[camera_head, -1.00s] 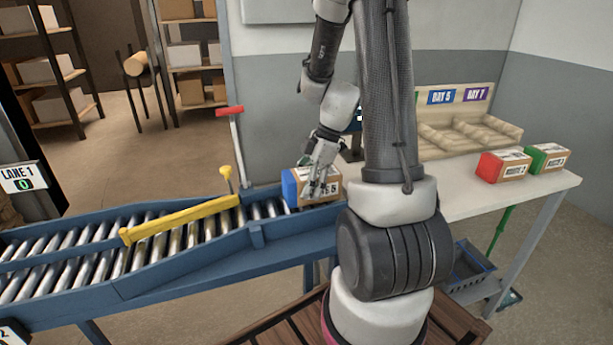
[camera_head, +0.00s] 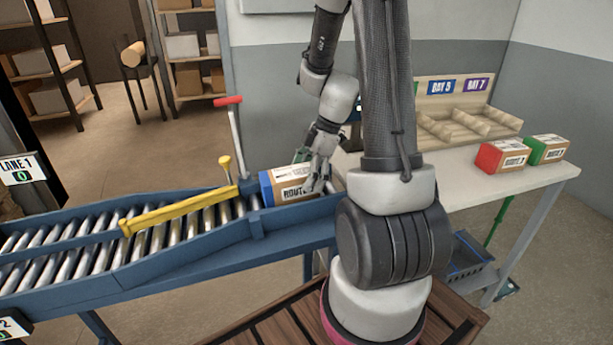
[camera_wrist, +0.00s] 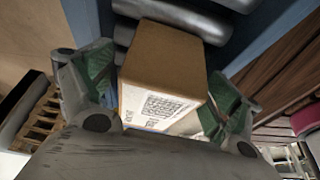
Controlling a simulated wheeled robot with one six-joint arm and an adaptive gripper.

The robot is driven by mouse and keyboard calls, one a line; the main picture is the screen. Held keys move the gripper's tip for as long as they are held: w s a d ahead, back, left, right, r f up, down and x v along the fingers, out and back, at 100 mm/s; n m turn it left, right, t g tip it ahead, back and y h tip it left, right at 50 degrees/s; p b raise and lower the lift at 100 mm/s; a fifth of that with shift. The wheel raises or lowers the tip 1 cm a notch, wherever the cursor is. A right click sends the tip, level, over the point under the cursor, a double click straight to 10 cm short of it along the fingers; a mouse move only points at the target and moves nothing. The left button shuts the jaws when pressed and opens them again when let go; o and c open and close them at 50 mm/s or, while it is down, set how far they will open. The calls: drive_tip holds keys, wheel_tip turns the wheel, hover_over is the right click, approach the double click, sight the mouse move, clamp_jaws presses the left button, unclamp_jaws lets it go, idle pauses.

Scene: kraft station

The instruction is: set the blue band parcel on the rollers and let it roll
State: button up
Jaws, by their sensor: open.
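The blue band parcel (camera_head: 288,190) is a brown box with a white label and a blue left end. It sits on the upper right end of the roller conveyor (camera_head: 185,255). My gripper (camera_head: 316,176) is open at the parcel's right end. In the wrist view the parcel (camera_wrist: 165,72) lies between the spread green-padded fingers of my gripper (camera_wrist: 165,95), with metal rollers just beyond it. The far faces of the parcel are hidden.
A yellow bar (camera_head: 180,211) lies slantwise over the rollers left of the parcel. A red-topped lever (camera_head: 234,135) stands behind the conveyor. Red-ended (camera_head: 503,157) and green-ended (camera_head: 547,150) parcels sit on the white table (camera_head: 470,193) at right.

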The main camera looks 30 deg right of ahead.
drive_tip(key=v, duration=1.2)
drive_tip(key=s+a+r+m+t+h, duration=0.1)
drive_tip(key=s+a+r+m+h, duration=0.1)
drive_tip(key=s+a+r+m, duration=0.2)
drive_tip(key=s+a+r+m+t+h, duration=0.2)
drive_tip(key=s+a+r+m, duration=0.2)
drive_tip(key=s+m, duration=0.6)
drive_tip(key=shift+s+r+m, duration=0.4)
drive_tip(key=shift+s+r, duration=0.15)
drive_tip(key=shift+r, duration=0.3)
idle(1.5)
